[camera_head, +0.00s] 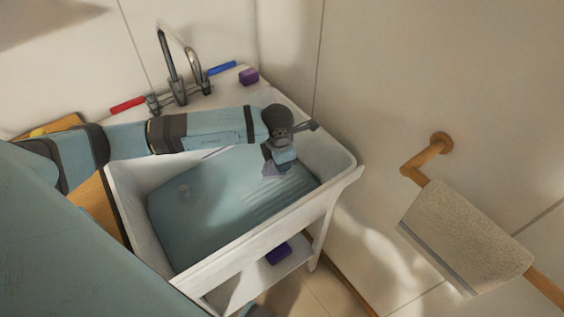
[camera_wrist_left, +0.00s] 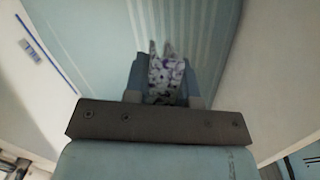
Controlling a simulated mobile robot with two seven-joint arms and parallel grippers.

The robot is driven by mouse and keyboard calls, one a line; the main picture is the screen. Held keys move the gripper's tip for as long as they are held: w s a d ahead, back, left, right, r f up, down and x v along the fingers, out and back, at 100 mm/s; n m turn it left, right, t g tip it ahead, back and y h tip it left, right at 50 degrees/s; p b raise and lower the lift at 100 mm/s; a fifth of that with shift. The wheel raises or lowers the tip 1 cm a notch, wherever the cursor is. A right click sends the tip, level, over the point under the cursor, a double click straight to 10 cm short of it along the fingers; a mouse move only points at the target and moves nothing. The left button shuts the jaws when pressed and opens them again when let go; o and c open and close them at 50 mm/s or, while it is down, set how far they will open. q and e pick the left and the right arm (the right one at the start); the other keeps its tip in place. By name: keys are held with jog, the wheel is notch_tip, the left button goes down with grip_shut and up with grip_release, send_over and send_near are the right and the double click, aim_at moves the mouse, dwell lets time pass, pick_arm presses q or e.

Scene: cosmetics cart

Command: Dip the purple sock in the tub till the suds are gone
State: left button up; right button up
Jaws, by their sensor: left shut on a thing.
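The white tub (camera_head: 340,150) stands below the tap, with a blue-grey inside and ridges on its right part. My left gripper (camera_head: 274,168) reaches in from the left and points down over the ridged part. In the left wrist view, my left gripper (camera_wrist_left: 166,88) is shut on the purple sock (camera_wrist_left: 167,78), which shows as purple-grey cloth with white patches like suds. Two narrow ends of the sock stick out past the fingers. In the head view the sock is mostly hidden by the gripper. I cannot tell whether it touches water. My right gripper is not in view.
A two-part metal tap (camera_head: 177,85) stands behind the tub. A red item (camera_head: 128,105), a blue item (camera_head: 222,68) and a purple block (camera_head: 249,77) lie near it. Another purple item (camera_head: 279,254) is on the shelf below. A towel (camera_head: 465,240) hangs at right.

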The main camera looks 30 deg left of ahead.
pick_arm(q)
jog(key=shift+r+p, duration=0.75)
jog(key=shift+r, duration=0.8)
notch_tip(320, 180, up, 2)
jog(key=shift+p, duration=0.55)
jog(key=shift+r+p, duration=1.25)
jog(key=shift+r, duration=1.05)
notch_tip(320, 180, up, 4)
jog(key=shift+p, duration=0.95)
